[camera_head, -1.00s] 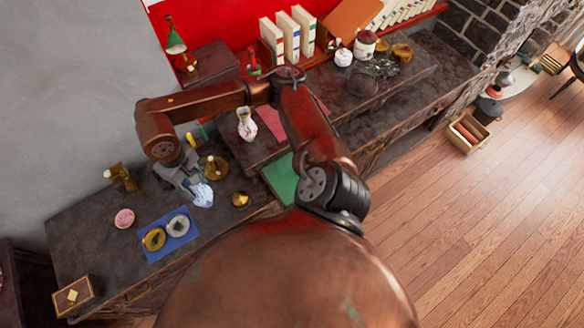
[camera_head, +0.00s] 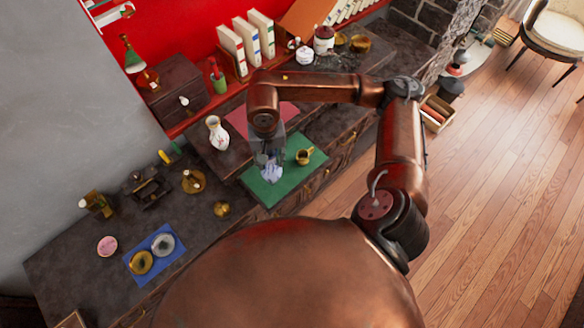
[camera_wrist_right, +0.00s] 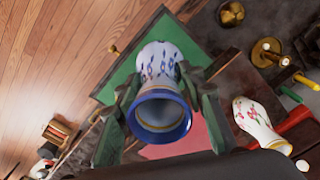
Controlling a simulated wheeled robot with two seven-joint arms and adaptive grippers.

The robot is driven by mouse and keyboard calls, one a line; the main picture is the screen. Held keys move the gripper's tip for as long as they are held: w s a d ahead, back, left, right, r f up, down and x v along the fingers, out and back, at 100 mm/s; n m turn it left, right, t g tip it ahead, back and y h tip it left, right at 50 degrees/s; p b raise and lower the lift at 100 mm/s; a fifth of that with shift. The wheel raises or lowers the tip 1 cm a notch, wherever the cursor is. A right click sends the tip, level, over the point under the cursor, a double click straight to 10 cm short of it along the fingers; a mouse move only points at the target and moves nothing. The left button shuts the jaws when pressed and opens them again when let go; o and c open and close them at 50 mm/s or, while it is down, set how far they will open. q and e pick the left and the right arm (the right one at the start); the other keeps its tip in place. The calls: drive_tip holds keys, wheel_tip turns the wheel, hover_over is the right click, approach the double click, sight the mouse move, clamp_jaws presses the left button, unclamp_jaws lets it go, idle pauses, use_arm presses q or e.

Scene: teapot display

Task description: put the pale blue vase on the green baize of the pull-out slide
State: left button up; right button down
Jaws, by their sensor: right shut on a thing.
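The pale blue vase (camera_head: 272,174), with a painted pattern and a dark blue rim, is in my right gripper (camera_head: 268,156). In the right wrist view, the gripper's fingers (camera_wrist_right: 160,100) sit on either side of the vase (camera_wrist_right: 160,62), and its open mouth faces the camera. The vase is over the green baize (camera_head: 258,192) of the pull-out slide, roughly upright. I cannot tell whether its base touches the baize. The baize also shows in the wrist view (camera_wrist_right: 118,82). My left gripper is not in view.
A small brass jug (camera_head: 304,156) stands on the baize, right of the vase. A white patterned vase (camera_head: 217,133) stands on the dark raised shelf behind. A brass pot (camera_head: 221,208) and a blue mat (camera_head: 174,270) with two round pieces are to the left.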

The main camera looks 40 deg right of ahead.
drive_tip(key=s+d+r+m+p, duration=0.15)
drive_tip(key=s+d+m, duration=0.35)
drive_tip(key=m, duration=0.5)
drive_tip(key=s+d+m+p, duration=0.2)
drive_tip(key=s+d+m, duration=0.2)
drive_tip(key=m, duration=0.6)
drive_tip(key=w+a+f+p, duration=0.2)
drive_tip(key=w+a+f, duration=0.1)
drive_tip(key=w+f, duration=0.3)
drive_tip(key=w+a+f+p, duration=0.2)
drive_tip(key=w+f, duration=0.4)
drive_tip(key=f, duration=0.1)
drive_tip(key=shift+a, duration=0.4)
drive_tip(key=shift+f, duration=0.15)
